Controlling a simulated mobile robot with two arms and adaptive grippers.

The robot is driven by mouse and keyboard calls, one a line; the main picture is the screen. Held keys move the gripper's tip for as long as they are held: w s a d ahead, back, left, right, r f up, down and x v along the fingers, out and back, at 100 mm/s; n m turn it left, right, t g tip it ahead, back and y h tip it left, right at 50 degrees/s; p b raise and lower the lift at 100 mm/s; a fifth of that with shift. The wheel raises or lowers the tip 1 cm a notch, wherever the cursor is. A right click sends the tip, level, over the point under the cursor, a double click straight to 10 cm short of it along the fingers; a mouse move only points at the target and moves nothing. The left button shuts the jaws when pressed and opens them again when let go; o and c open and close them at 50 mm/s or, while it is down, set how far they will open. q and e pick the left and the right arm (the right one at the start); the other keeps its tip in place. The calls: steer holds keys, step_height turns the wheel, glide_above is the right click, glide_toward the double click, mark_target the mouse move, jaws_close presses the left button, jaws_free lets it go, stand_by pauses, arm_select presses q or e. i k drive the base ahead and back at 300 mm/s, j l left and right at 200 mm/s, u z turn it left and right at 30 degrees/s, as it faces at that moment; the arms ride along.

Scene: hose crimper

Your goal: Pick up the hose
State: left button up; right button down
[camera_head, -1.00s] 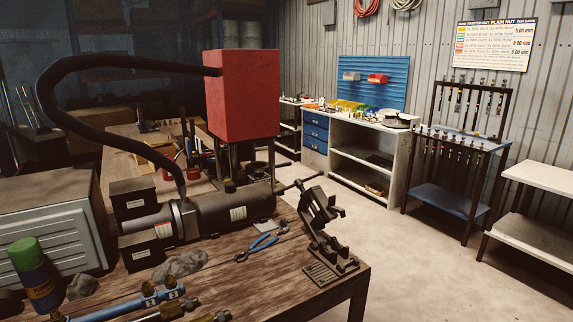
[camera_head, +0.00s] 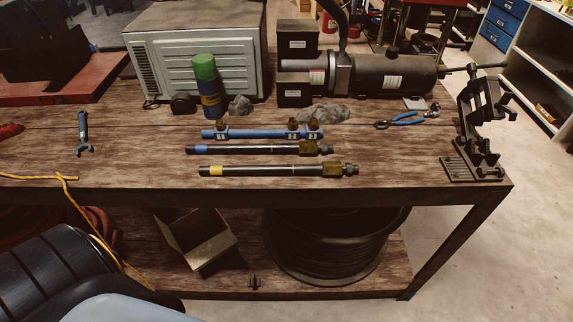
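Two short black hoses lie on the wooden workbench (camera_head: 120,175), roughly parallel to its front edge. The nearer hose (camera_head: 255,170) has a yellow band near its left end and a brass fitting at its right end. The farther hose (camera_head: 250,150) has a blue band and a similar fitting. A large coil of black hose (camera_head: 335,250) sits on the shelf below the bench. I cannot tell which of these the task means. Neither of my grippers shows in the head view, and nothing is seen touching the hoses.
A blue bar (camera_head: 260,133) with brass fittings lies just behind the hoses. Blue pliers (camera_head: 405,119), a black vise-like stand (camera_head: 478,130), a crimper-like machine (camera_head: 380,75), a grey box (camera_head: 200,50) and a green-topped bottle (camera_head: 208,85) stand around. The bench front is mostly clear.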

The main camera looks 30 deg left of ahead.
mark_target(327, 168)
steer(key=i+l, duration=0.2)
steer(key=i, duration=0.15)
steer(key=u, duration=0.45)
steer(key=i+l+u, duration=0.1)
steer(key=u, duration=0.35)
steer(key=l+u, duration=0.15)
steer(key=u, duration=0.25)
steer(key=i, duration=0.05)
